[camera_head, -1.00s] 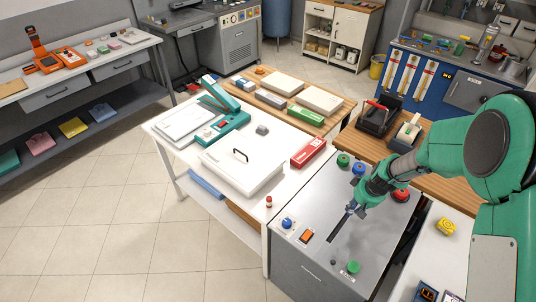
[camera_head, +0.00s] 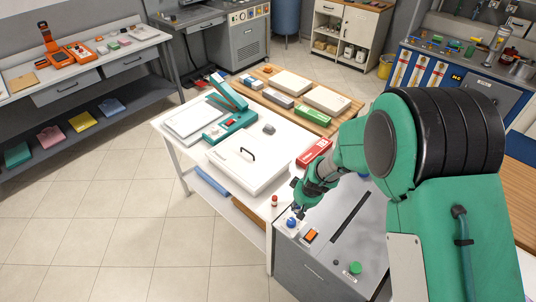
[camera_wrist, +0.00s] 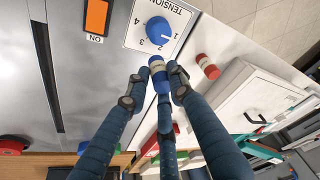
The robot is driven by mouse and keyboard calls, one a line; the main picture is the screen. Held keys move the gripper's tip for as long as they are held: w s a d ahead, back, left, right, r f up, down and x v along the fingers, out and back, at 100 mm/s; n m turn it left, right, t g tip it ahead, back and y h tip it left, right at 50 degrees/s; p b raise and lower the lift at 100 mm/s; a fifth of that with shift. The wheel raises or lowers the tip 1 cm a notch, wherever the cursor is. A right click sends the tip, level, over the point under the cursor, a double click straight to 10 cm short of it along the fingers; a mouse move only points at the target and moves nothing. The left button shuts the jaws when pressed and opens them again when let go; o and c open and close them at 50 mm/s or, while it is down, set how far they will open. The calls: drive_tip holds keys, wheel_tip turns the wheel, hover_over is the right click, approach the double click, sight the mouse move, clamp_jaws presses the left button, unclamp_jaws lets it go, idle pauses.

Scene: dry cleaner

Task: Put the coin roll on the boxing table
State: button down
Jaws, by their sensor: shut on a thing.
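My gripper (camera_wrist: 158,78) is shut on a small blue roll with a pale band (camera_wrist: 158,72), which I take to be the coin roll. The fingertips press it from both sides. In the head view my gripper (camera_head: 299,211) is over the front left corner of the grey machine top, by the blue tension knob (camera_head: 291,222); the held roll cannot be made out there. The white table (camera_head: 248,207), which may be the boxing table, stands just left of the machine. A similar red roll (camera_head: 274,201) stands on its near corner and also shows in the wrist view (camera_wrist: 207,66).
The grey machine has a long slot (camera_head: 351,217), an orange switch (camera_head: 310,236) and a green knob (camera_head: 355,268). The white table carries a white case with a black handle (camera_head: 248,165), a teal device (camera_head: 230,115) and a red box (camera_head: 314,151). Bare strips lie around the case.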

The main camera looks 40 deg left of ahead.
idle(0.3)
hover_over(292, 189)
drive_tip(key=shift+d+f, duration=0.1)
drive_tip(key=shift+f, duration=0.65)
idle(0.3)
drive_tip(key=shift+f, duration=1.7)
drive_tip(key=shift+f, duration=0.15)
drive_tip(key=c, duration=1.5)
unclamp_jaws()
